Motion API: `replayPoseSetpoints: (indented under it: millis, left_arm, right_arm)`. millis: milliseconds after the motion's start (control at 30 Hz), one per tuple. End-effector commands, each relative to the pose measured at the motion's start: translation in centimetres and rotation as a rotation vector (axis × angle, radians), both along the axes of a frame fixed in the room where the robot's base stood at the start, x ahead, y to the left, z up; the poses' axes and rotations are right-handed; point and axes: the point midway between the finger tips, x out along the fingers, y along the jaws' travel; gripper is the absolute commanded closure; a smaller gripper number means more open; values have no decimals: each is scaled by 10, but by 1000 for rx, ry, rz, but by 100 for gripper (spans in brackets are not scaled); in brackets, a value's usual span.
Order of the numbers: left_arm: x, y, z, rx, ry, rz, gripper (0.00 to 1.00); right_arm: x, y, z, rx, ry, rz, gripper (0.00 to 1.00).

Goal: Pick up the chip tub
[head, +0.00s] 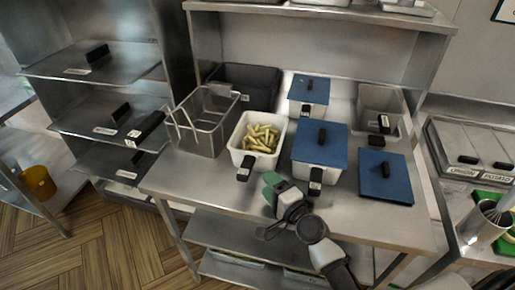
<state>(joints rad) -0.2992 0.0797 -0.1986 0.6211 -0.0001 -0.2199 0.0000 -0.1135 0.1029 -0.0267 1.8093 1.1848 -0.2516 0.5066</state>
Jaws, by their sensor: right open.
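The chip tub (236,143) is a white, open container with yellow chips (260,136) in it. It stands upright near the middle of the steel counter and has a dark handle on its front. My right gripper (273,184) is open and empty, just in front of the tub and slightly right of its handle. It appears apart from the tub. My left gripper is not in view.
A white tub with a blue lid (321,143) stands close on the right, and a loose blue lid (386,183) lies further right. A dark container (248,78) is behind. The counter's left front (180,180) is clear.

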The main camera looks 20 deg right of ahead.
Motion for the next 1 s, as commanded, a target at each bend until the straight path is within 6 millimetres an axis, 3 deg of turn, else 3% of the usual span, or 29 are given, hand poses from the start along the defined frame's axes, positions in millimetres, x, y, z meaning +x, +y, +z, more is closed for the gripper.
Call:
replayPoseSetpoints:
  millis: [100, 367, 633, 967, 1000]
  left_arm:
    - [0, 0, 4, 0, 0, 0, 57]
    - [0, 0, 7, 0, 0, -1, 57]
    - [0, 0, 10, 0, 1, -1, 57]
    - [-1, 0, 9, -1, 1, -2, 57]
    - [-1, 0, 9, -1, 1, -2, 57]
  right_arm:
    - [20, 6, 2, -3, -2, 1, 45]
    - [41, 14, 1, -5, -1, 3, 45]
    - [77, 29, -1, -5, 0, 3, 45]
    - [84, 31, -1, -7, -1, 4, 45]
    - [84, 31, -1, -7, -1, 4, 49]
